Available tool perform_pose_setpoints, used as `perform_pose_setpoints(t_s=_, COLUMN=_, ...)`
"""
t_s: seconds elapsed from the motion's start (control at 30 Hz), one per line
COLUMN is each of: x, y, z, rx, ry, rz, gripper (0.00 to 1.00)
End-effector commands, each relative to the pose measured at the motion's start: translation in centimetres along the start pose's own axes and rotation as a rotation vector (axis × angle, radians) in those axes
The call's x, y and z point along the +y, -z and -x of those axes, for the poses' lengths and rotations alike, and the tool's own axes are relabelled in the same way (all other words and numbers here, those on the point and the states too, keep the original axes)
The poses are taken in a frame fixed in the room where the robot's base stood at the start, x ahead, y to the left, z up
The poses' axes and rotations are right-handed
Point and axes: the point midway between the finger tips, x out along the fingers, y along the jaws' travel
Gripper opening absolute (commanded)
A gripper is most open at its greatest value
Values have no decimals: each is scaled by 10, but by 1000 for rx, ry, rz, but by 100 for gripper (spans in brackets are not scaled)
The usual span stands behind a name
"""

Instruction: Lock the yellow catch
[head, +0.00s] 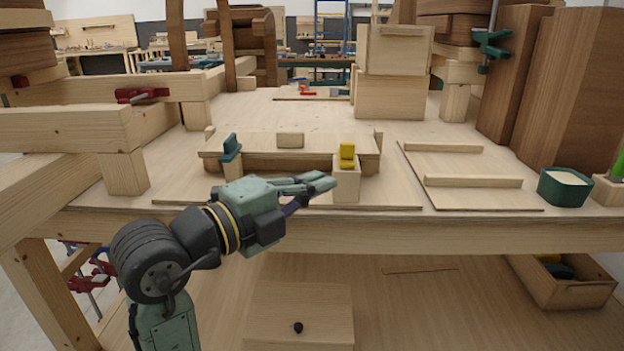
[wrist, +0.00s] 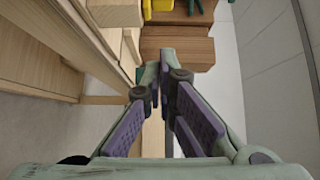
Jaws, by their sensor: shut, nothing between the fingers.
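The yellow catch (head: 347,155) stands upright on top of a small wooden block (head: 346,182) at the right front of the wooden form on the bench. A teal catch (head: 231,148) stands at the left end of the same form. My gripper (head: 328,182) is shut and empty. In the head view its fingertips lie just left of the block's face, below the yellow catch; I cannot tell whether they touch it. In the wrist view the fingertips (wrist: 166,60) are close together, and a yellow piece shows at the top edge.
A flat board with two strips (head: 470,182) lies to the right, with a green bowl (head: 565,187) beyond it. Stacked boxes (head: 392,75) stand behind the form. A beam frame with a red clamp (head: 142,95) is at left. The bench's front edge runs beneath my gripper.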

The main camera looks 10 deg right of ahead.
Motion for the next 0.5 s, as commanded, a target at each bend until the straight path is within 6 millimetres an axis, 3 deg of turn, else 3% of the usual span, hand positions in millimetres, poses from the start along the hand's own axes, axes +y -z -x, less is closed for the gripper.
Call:
perform_pose_setpoints(t_s=0.3, x=-3, y=1, z=-69, rx=3, ry=0, rz=3, gripper=0)
perform_pose_setpoints(t_s=0.5, x=-3, y=-21, z=-90, rx=-1, ry=-1, rz=4, gripper=0)
